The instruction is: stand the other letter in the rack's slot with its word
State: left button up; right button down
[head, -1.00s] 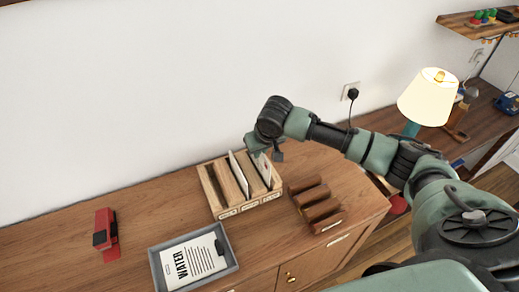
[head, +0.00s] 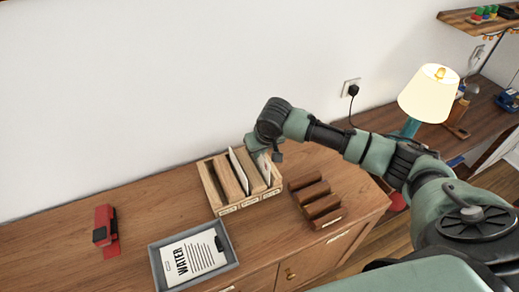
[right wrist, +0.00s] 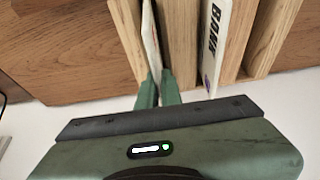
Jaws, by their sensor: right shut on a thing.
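The wooden letter rack (head: 224,211) stands on the cabinet against the wall, with small labels on its front too small to read. One white letter (head: 238,170) stands in a middle slot; in the right wrist view it reads BANK (right wrist: 213,40). A second white letter (head: 264,168) stands upright in the slot to its right. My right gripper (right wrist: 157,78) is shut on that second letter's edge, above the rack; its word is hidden. A letter headed WATER (head: 193,258) lies flat in a grey tray (head: 160,276) in front of the rack. My left gripper is not in view.
A dark brown slotted wooden block (head: 316,202) stands just right of the rack. A red object (head: 106,232) stands at the left. A lit lamp (head: 428,95) is at the right. The cabinet top between the red object and the rack is clear.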

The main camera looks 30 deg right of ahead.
jog(key=shift+f, duration=1.05)
jog(key=shift+f, duration=0.1)
jog(key=c, duration=1.5)
grip_release()
notch_tip(320, 180, up, 7)
jog(key=p, duration=0.8)
jog(key=shift+r+p, duration=0.8)
jog(key=shift+r, duration=0.25)
